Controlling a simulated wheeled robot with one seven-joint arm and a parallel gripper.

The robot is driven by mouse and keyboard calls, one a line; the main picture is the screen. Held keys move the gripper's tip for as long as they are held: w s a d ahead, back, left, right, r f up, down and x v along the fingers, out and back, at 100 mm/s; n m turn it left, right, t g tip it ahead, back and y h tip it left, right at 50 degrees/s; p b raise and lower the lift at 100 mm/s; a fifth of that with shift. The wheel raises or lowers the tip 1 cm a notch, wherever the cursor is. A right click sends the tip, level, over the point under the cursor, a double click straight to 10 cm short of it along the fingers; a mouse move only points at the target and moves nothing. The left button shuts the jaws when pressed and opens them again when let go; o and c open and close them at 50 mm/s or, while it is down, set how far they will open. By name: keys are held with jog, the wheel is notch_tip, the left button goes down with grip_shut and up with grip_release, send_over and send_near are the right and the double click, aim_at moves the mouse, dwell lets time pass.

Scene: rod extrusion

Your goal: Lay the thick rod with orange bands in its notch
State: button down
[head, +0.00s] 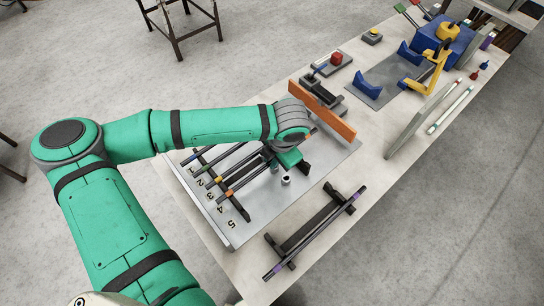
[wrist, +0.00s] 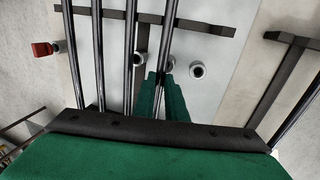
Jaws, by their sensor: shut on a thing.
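The thick rod with orange bands (head: 230,193) lies across the grey plate area in the head view, its near end by the printed number 4. My gripper (head: 288,160) is shut on it near its far part. In the wrist view the green fingers (wrist: 163,88) close around a dark rod (wrist: 169,38), whose bands do not show there. The dark notched rack (head: 242,212) stands under the rods and its crossbar shows in the wrist view (wrist: 205,26). Whether the held rod touches its notch cannot be told.
Several other rods lie on the rack, close to the left of my fingers in the wrist view. An orange board (head: 322,110) stands behind my gripper.

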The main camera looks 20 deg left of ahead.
dwell(0.4)
jog(key=c, duration=1.7)
grip_release()
jog(key=v, duration=1)
jog(key=shift+s+d+r, duration=0.1)
jog(key=shift+d+r, duration=0.05)
jog(key=shift+r, duration=0.25)
